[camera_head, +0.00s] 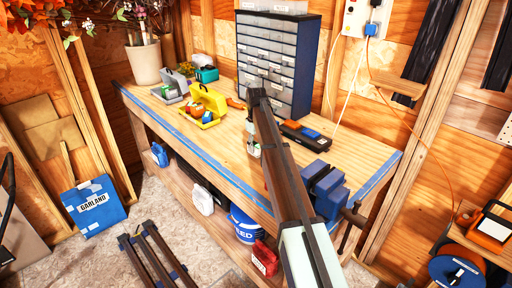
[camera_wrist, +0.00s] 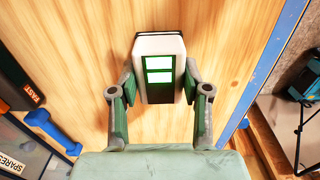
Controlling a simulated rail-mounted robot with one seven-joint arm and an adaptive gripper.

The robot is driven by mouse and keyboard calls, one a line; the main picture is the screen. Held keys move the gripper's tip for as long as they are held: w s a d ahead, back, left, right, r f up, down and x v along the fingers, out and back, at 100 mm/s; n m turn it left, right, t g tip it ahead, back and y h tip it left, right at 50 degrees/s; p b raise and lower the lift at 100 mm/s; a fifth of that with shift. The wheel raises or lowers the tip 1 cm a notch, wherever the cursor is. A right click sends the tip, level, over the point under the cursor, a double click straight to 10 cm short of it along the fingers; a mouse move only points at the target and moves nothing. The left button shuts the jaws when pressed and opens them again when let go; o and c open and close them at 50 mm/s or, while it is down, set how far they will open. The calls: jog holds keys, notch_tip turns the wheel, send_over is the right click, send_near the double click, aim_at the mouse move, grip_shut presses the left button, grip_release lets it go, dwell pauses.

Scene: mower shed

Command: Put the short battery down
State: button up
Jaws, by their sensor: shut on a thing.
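In the wrist view, my gripper (camera_wrist: 158,92) is shut on the short battery (camera_wrist: 158,45), with one finger on each side of it. The battery has a white top part, a dark green body and two bright labels framed in green. Below it in the picture is my pale green gripper body. In the head view, the battery (camera_head: 253,149) shows only in part at the workbench top (camera_head: 225,150), beside my arm, which hides most of my gripper. I cannot tell whether the battery touches the bench.
A dark charger (camera_head: 305,135) with blue and orange parts lies right of my arm. A drawer cabinet (camera_head: 275,60) stands behind. A yellow carrier (camera_head: 208,105) and a grey carrier (camera_head: 172,90) stand to the left. A blue vise (camera_head: 328,190) is at the right front. Bare wood surrounds the battery.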

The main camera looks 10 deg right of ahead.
aim_at(256, 145)
jog(key=shift+f, duration=0.7)
jog(key=shift+f, duration=0.2)
jog(key=o, duration=1.3)
jog(key=shift+c, duration=0.2)
jog(key=shift+r, duration=0.1)
notch_tip(256, 145, up, 11)
jog(key=b, duration=0.2)
jog(key=shift+b, duration=0.35)
jog(key=shift+o, duration=0.5)
jog(key=shift+r, duration=0.6)
